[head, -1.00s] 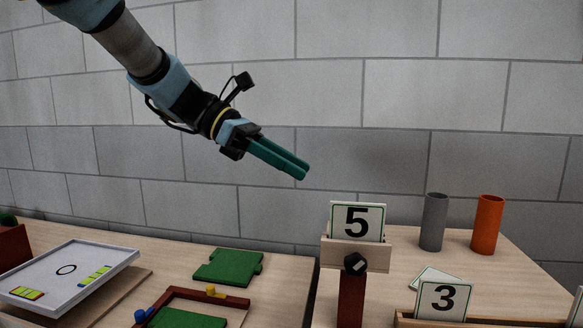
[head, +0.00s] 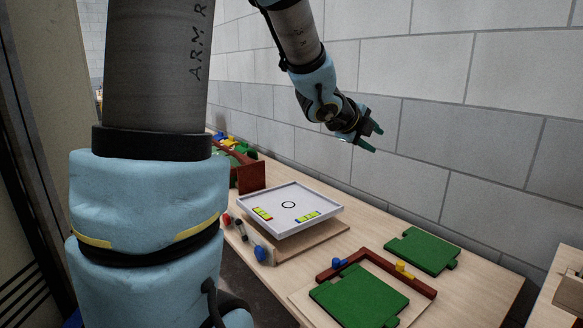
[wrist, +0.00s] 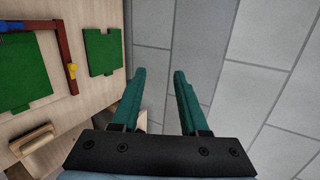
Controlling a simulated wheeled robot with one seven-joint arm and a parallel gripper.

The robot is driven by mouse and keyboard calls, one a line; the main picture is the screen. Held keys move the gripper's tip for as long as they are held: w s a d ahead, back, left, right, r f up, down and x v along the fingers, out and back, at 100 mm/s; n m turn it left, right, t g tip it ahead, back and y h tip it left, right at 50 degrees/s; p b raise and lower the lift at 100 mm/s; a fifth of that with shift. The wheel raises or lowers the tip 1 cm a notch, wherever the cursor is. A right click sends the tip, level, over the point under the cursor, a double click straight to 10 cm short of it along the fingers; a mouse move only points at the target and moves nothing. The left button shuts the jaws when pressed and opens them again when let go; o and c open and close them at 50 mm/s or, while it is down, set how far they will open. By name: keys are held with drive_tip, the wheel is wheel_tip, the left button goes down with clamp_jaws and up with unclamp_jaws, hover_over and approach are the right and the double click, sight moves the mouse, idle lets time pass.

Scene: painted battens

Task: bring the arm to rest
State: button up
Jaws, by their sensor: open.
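My gripper (head: 371,137) is raised in the air above the far side of the table, close to the grey block wall. In the wrist view its two green fingers (wrist: 160,92) stand apart with nothing between them, so it is open and empty. My arm reaches across the top of the head view, with its large blue and grey links filling the left. The gripper touches nothing that I can see.
The wooden table (head: 470,286) holds a white tray (head: 325,207) with a black ring mark, a dark red corner frame (head: 405,279) around a green panel (head: 357,299), and a loose green panel (head: 423,250). The block wall (head: 480,140) stands behind.

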drive_tip(key=s+a+f+n+g+y+p, duration=0.1)
drive_tip(key=a+f+n+y, duration=0.25)
drive_tip(key=a+n, duration=0.45)
drive_tip(key=s+a+f+n+y+p, duration=0.1)
drive_tip(key=a+f+n+y, duration=0.25)
drive_tip(key=a+n, duration=0.45)
drive_tip(key=s+a+f+n+g+y, duration=0.1)
drive_tip(key=s+a+f+n+g, duration=0.2)
drive_tip(key=s+a+n, duration=0.2)
drive_tip(key=s+a+f+n+g, duration=0.2)
drive_tip(key=s+a+n, duration=0.3)
drive_tip(key=s, duration=0.4)
drive_tip(key=shift+s+a+f+n+g+y+p, duration=0.15)
drive_tip(key=shift+a+f+n+g+y+p, duration=0.2)
drive_tip(key=shift+f+n, duration=0.4)
drive_tip(key=shift+o, duration=0.3)
